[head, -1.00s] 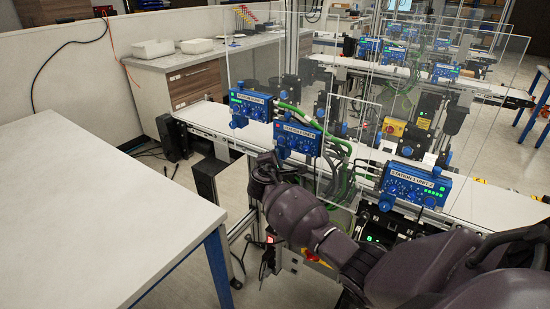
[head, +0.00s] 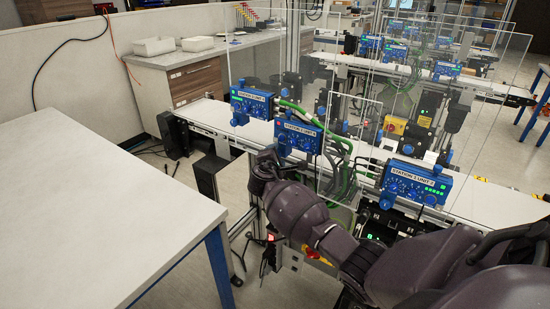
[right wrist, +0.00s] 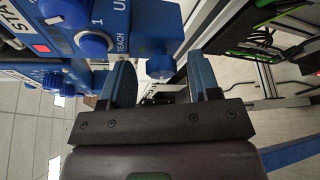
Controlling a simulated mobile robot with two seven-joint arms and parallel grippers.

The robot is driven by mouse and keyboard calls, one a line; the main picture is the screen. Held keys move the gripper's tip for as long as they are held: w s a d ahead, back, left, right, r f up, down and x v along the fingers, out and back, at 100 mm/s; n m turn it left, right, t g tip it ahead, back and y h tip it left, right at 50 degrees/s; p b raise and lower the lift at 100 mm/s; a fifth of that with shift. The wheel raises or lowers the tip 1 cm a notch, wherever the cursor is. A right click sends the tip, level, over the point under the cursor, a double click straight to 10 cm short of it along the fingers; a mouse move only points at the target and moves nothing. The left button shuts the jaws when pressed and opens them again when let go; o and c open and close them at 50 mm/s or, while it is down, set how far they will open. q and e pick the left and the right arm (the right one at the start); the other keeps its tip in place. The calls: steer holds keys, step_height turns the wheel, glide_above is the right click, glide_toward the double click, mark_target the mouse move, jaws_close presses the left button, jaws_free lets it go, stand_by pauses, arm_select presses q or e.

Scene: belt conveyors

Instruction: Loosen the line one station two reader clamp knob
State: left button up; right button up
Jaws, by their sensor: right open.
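Three blue reader units stand along the near conveyor in the head view: a left one (head: 254,104), a middle one (head: 299,135) and a right one (head: 416,184). Their labels are too small to read surely. My dark right arm reaches to just below the middle unit; its gripper is hidden there. In the right wrist view, my right gripper (right wrist: 161,78) is open, with two blue fingers. A round blue clamp knob (right wrist: 160,67) shows between the fingertips, at the side of a blue reader unit (right wrist: 128,22); contact cannot be told. My left gripper is out of view.
Clear upright panels (head: 345,60) stand around the stations. Green cables (head: 335,140) run beside the middle unit. A white table (head: 90,200) fills the left foreground. In the right wrist view, another blue face knob (right wrist: 94,44) sits left of the fingers.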

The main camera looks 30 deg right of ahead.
steer(key=b+v, duration=0.1)
steer(key=v, duration=0.9)
steer(key=shift+s+a, duration=0.3)
steer(key=w+a+m+t+y, duration=0.2)
steer(key=a+m+t+y, duration=0.15)
steer(key=a+y, duration=0.25)
steer(key=s+a+f+m+y, duration=0.3)
steer(key=s+a+f+y, duration=0.15)
steer(key=s+f, duration=0.2)
steer(key=s+f+m+g, duration=0.1)
steer(key=s+f+m, duration=0.1)
steer(key=s+f, duration=0.3)
steer(key=s+d+f+m+g+b, duration=0.1)
steer(key=s+f, duration=0.4)
steer(key=s, duration=0.8)
steer(key=s+d+f+m+g+y+b, duration=0.1)
steer(key=s+f+m, duration=0.1)
steer(key=s+f, duration=0.3)
steer(key=s, duration=0.4)
steer(key=shift+f+m, duration=0.35)
